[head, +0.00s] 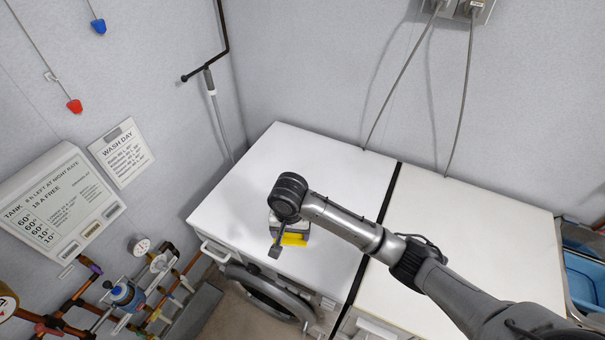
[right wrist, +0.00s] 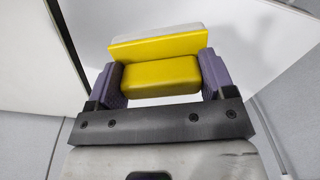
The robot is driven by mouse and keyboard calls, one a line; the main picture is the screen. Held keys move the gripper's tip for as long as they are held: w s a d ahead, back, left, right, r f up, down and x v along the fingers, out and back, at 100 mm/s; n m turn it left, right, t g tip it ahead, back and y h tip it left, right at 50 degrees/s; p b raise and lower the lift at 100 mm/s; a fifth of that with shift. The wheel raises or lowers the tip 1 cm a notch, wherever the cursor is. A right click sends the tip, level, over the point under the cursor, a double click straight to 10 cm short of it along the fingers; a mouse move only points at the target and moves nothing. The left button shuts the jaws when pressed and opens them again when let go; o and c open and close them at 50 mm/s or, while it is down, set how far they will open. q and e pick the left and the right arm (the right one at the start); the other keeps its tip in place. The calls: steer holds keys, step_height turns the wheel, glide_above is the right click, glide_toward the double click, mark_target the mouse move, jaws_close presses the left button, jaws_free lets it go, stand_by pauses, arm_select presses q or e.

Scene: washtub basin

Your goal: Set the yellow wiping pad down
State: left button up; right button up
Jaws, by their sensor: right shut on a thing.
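The yellow wiping pad (head: 295,240) is at my right gripper (head: 286,234), over the front part of the left white machine top (head: 290,155) in the head view. In the right wrist view the pad (right wrist: 155,76) sits between the two purple-grey fingers of my right gripper (right wrist: 160,82), which is shut on it. A yellow edge with a pale grey face shows just beyond the gripped part. The white surface lies close behind the pad; I cannot tell whether they touch. My left gripper is not in view.
A second white machine top (head: 460,235) lies to the right, past a dark gap (head: 378,225). A round washer door (head: 268,290) is below the front edge. Pipes and valves (head: 130,295) are at lower left. A blue basin (head: 585,270) is at far right. The left top's back is clear.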

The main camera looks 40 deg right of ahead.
steer(key=s+d+f+m+p, duration=0.35)
steer(key=s+d+p, duration=0.3)
steer(key=s, duration=0.25)
steer(key=shift+m, duration=0.25)
steer(key=w+f, duration=0.2)
steer(key=w, duration=0.1)
steer(key=w+d+f, duration=0.1)
steer(key=w+f, duration=0.1)
steer(key=w, duration=0.1)
steer(key=w+f, duration=0.2)
steer(key=w, duration=0.2)
steer(key=shift+d+b, duration=0.3)
steer(key=shift+d, duration=0.05)
steer(key=shift+w+d+f, duration=0.1)
steer(key=shift+w+f, duration=0.3)
steer(key=shift+w, duration=0.15)
step_height(320, 180, down, 3)
steer(key=shift+f, duration=0.5)
steer(key=shift+f, duration=0.15)
